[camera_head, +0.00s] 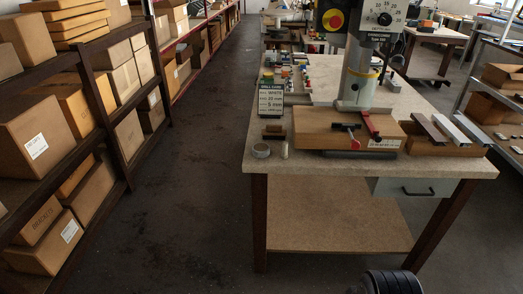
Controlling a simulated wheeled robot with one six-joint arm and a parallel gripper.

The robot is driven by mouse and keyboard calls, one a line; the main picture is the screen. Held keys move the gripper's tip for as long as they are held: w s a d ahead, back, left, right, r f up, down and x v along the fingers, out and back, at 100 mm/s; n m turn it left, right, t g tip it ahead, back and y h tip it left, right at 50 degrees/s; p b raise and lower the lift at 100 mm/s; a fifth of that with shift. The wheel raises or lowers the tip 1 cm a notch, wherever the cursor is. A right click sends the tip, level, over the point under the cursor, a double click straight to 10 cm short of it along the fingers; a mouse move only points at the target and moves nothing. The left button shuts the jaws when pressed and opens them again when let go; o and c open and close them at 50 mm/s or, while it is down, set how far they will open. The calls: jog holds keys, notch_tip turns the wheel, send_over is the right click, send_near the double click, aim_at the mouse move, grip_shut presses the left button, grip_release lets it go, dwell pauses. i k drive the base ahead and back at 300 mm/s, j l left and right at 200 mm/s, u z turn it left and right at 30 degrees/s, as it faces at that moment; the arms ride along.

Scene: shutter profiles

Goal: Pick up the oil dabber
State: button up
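I cannot tell for certain which item is the oil dabber. A small pale upright cylinder (284,150) stands near the front left edge of the workbench (300,168) and may be it. A grey ring-shaped roll (261,150) lies just left of it. A small brown block-like item (273,132) lies behind them, in front of the drill guide sign (271,101). My gripper is not in view. Only a black ribbed part, probably of my arm, shows at the bottom edge, well below the benchtop.
A drill press (360,75) stands on the bench behind a wooden block (345,130) with a red-handled clamp. Long profiles (450,130) lie in a box at the right. Box-filled shelves (90,90) line the left; the aisle floor (190,180) is clear.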

aim_at(285, 155)
jog(key=i+j+u, duration=0.25)
jog(key=i, duration=0.45)
jog(key=i+l+u, duration=0.1)
jog(key=i+u, duration=0.2)
jog(key=i, duration=0.45)
